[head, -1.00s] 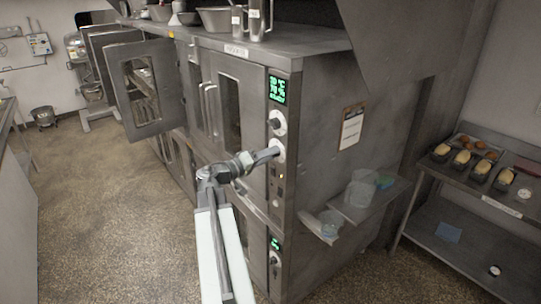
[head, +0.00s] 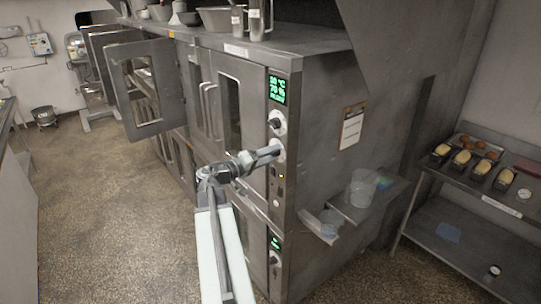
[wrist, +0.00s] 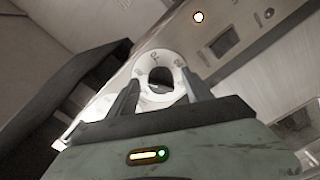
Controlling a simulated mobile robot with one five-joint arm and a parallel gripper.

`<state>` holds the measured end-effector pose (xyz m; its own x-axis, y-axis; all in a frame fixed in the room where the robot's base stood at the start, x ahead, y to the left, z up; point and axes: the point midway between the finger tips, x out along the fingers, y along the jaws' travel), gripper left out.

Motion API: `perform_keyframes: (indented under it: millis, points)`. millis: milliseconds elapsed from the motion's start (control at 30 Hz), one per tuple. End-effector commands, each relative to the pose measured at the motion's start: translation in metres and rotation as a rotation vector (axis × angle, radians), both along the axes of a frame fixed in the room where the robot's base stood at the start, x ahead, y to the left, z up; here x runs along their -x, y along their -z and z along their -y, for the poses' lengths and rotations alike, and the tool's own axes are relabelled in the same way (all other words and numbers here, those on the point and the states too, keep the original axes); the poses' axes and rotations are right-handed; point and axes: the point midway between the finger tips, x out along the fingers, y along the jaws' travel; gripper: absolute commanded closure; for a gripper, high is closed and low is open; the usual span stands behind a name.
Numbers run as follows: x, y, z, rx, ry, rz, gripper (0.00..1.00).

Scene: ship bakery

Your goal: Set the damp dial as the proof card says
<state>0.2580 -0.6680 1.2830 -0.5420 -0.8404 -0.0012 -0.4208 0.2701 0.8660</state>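The damp dial (wrist: 145,66) has a white ring with faint marks and a dark knob in its middle, in the wrist view. In the head view it is the lower of two dials on the upper oven panel and is partly hidden by my gripper (head: 274,151). My gripper's fingers are apart in the wrist view (wrist: 160,88), one on each side of the knob, with gaps visible. A green display (head: 278,90) above the dials seems to read 30 °C and 70 %. The proof card (head: 351,128) hangs on the oven's side; its writing is too small to read.
Another dial (head: 276,122) sits just above. An oven door (head: 138,90) stands open at left. A small shelf (head: 362,207) with clear tubs juts from the oven's side. A steel table (head: 480,190) with loaves is at right.

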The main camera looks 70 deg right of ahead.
Motion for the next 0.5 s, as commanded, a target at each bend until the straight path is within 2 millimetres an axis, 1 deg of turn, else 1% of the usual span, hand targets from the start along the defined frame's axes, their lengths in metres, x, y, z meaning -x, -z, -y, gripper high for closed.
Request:
perform_keyframes:
  millis: [67,167,400,500]
  points:
    - [-0.001,0.0,-0.001,0.0,-0.001,0.0,0.42]
    - [-0.007,0.0,-0.01,0.001,-0.003,0.0,0.42]
    - [-0.031,0.0,-0.049,0.0,-0.004,0.0,0.42]
    - [-0.038,0.0,-0.06,-0.001,-0.003,0.0,0.42]
